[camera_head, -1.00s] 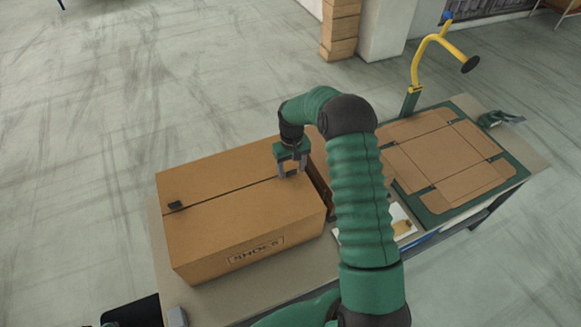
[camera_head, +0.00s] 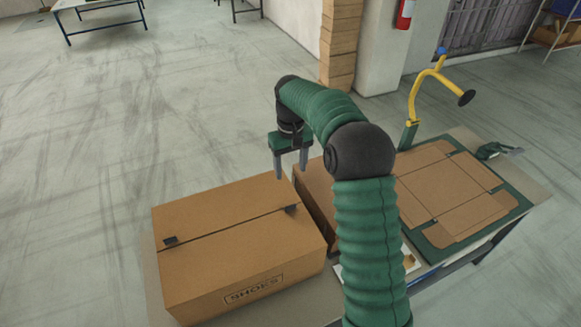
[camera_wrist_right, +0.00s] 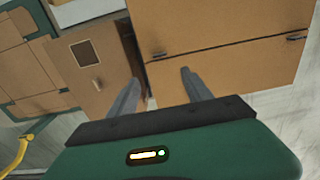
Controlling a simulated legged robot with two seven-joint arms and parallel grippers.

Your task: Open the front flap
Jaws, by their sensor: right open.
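A brown cardboard box (camera_head: 240,270) marked "SHOES" sits on the left of the table. Its two top flaps are closed and meet at a seam, with a small dark tab (camera_head: 170,241) at the left end and another (camera_head: 291,209) at the right end. The box also shows in the right wrist view (camera_wrist_right: 220,22). My right gripper (camera_head: 291,174) is open and empty, above the far right part of the box. In the right wrist view its fingers (camera_wrist_right: 157,88) are spread, with nothing between them. My left gripper is not in view.
A second cardboard box (camera_head: 313,192) stands just right of the first, partly hidden by my right arm. A flat cardboard blank (camera_head: 450,185) lies on a green board (camera_head: 520,203) at the right. A yellow curved stand (camera_head: 413,95) rises behind it.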

